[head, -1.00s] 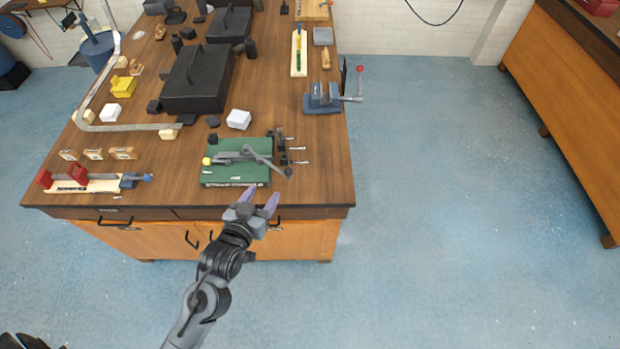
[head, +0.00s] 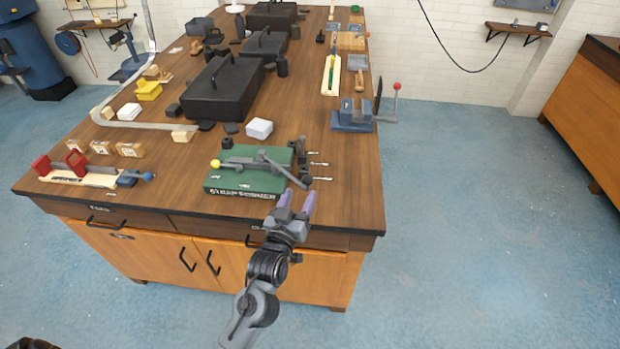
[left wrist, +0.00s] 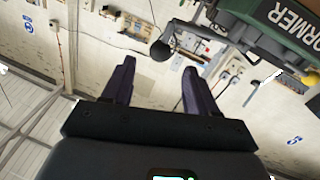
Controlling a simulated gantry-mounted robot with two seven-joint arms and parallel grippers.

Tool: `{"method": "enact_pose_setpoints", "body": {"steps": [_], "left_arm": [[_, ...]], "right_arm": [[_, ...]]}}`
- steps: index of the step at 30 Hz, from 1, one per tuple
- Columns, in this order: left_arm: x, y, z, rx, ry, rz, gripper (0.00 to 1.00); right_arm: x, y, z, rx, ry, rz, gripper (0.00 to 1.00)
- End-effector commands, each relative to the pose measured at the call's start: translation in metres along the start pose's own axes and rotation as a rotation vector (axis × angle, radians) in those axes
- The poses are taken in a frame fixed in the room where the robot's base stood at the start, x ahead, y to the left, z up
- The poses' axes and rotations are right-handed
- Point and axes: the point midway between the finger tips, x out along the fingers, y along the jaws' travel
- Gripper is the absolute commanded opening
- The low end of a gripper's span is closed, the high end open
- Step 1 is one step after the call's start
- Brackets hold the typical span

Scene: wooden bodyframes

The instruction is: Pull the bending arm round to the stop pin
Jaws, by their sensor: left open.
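A green former plate (head: 232,184) lies near the bench's front edge; its lettered edge shows at the upper right of the left wrist view (left wrist: 282,25). A grey bending arm (head: 283,169) slants over its right side and ends in a dark knob (head: 306,180) past the plate's edge. A yellow ball (head: 215,164) sits at the plate's left. I cannot tell which part is the stop pin. My left gripper (head: 297,194) is open and empty at the front edge, just below the knob. In the left wrist view, the knob (left wrist: 160,50) appears between and beyond the fingertips.
Several small dark parts (head: 302,160) stand right of the plate. A blue vise (head: 352,117) with a red-tipped handle is at the right edge. A clamp fixture with red blocks (head: 76,160) lies at the left. A white block (head: 259,128) stands behind. The floor to the right is free.

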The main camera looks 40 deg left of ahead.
Motion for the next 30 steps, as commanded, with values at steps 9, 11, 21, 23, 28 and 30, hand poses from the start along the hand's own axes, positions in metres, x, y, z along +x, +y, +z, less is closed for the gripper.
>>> {"method": "enact_pose_setpoints", "body": {"steps": [9,11,21,23,28,30], "left_arm": [[0.052,0.0,-0.001,0.002,0.001,0.001,0.58],[0.061,0.0,-0.001,0.001,0.001,0.0,0.58],[0.09,-0.001,0.0,0.001,-0.001,-0.001,0.58],[0.091,-0.001,0.0,0.001,-0.001,-0.001,0.58],[0.092,-0.001,0.0,0.001,-0.001,0.0,0.58],[0.092,0.0,0.0,0.001,-0.001,0.0,0.58]], "right_arm": [[0.003,0.001,0.001,-0.002,0.001,0.002,0.43],[0.004,0.001,0.001,-0.004,0.001,0.003,0.43],[0.006,0.002,0.002,-0.008,0.0,0.006,0.43],[0.006,0.002,0.002,-0.008,-0.001,0.006,0.43],[0.006,0.002,0.002,-0.007,-0.001,0.006,0.43],[0.006,0.001,0.002,-0.007,-0.001,0.005,0.43]]}}
